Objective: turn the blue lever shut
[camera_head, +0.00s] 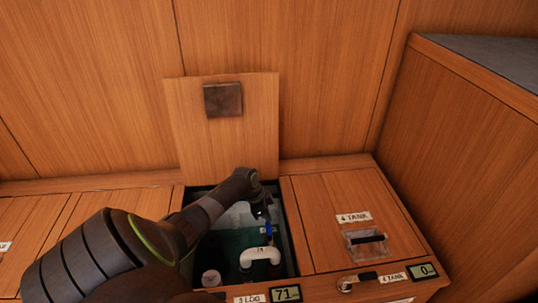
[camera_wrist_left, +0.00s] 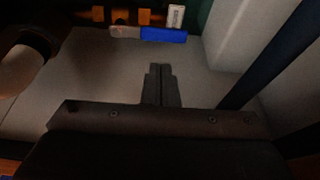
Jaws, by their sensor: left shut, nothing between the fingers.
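The blue lever (camera_head: 268,230) shows as a small blue piece inside the open compartment, above a white bent pipe (camera_head: 260,256). In the left wrist view the blue lever (camera_wrist_left: 163,35) lies sideways across the top, with a pale piece at its left end. My left gripper (camera_head: 263,213) reaches down into the compartment near the lever. In the left wrist view its fingertips (camera_wrist_left: 160,67) are together and empty, with a visible gap below the lever in the picture. Part of the compartment is hidden behind my left arm. My right gripper is not in view.
The raised wooden lid (camera_head: 220,140) stands behind the open compartment. A closed lid labelled 4 TANK (camera_head: 325,195) is to the right. Displays reading 71 (camera_head: 286,294) and 0 (camera_head: 424,271) sit on the front edge. A tall wooden cabinet (camera_head: 450,160) bounds the right side.

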